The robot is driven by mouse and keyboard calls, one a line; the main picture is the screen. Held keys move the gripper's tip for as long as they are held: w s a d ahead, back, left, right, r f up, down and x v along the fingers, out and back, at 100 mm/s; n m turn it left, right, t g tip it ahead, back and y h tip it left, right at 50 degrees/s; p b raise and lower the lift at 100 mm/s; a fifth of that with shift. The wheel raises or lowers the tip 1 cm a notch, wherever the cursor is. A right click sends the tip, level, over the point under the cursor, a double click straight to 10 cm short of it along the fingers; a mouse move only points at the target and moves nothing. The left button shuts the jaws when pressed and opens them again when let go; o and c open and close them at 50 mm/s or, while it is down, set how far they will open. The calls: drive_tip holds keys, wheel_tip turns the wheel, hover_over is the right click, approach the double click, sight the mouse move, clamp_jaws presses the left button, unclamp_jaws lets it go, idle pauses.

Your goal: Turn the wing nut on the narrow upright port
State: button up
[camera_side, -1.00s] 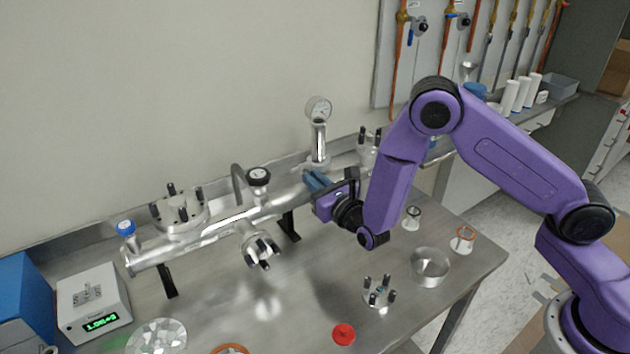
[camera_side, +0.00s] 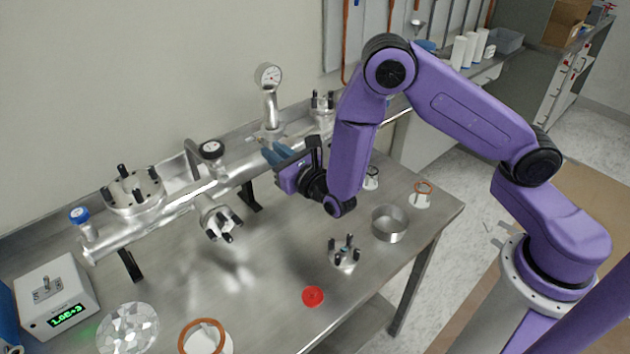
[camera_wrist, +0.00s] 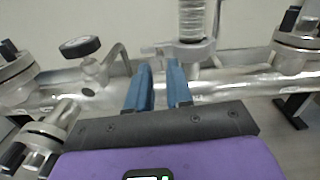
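The narrow upright port (camera_side: 270,108) rises from the long steel pipe and carries a round dial gauge (camera_side: 269,76). In the wrist view, its ribbed tube (camera_wrist: 192,18) stands above a clamp (camera_wrist: 190,50) at its base. A small part sticks out from the clamp's left side, above the fingertips; I cannot clearly make out the wing nut. My gripper (camera_side: 271,152) is in front of the port's base. In the wrist view, my gripper's blue fingers (camera_wrist: 159,66) are apart, with a gap between them and nothing visibly held.
The pipe (camera_side: 165,215) runs along the bench on black supports. A black-knobbed valve (camera_side: 211,150) and a bolted side flange (camera_side: 222,223) are left of my gripper. A metal ring (camera_side: 389,224), red cap (camera_side: 313,296) and small bolted flange (camera_side: 344,255) lie on the bench.

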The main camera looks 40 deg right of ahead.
drive_tip(key=s, duration=1.5)
drive_tip(key=shift+s, duration=0.15)
idle(0.4)
drive_tip(key=s+a+r+n+g+y, duration=0.1)
drive_tip(key=s+a+n+g+y, duration=0.3)
drive_tip(key=n, duration=0.5)
drive_tip(key=s+a+r+n+g+y, duration=0.1)
drive_tip(key=s+a+n+g+y, duration=0.2)
drive_tip(key=a+n+g, duration=0.45)
drive_tip(key=s+d+r+n+g, duration=0.3)
drive_tip(key=s+d+n, duration=0.35)
drive_tip(key=n, duration=0.75)
drive_tip(key=s+d+r+n+g+h, duration=0.1)
drive_tip(key=s+d+n+h, duration=0.2)
drive_tip(key=d+n, duration=0.5)
drive_tip(key=s+d+r+n+g+h, duration=0.1)
drive_tip(key=s+d+n+g+h, duration=0.1)
drive_tip(key=s+d+n, duration=0.3)
drive_tip(key=d+n+h, duration=0.1)
drive_tip(key=d+n, duration=0.2)
drive_tip(key=n, duration=0.1)
drive_tip(key=shift+s+r+h, duration=0.25)
drive_tip(key=shift+r+h, duration=0.05)
drive_tip(key=shift+r, duration=0.05)
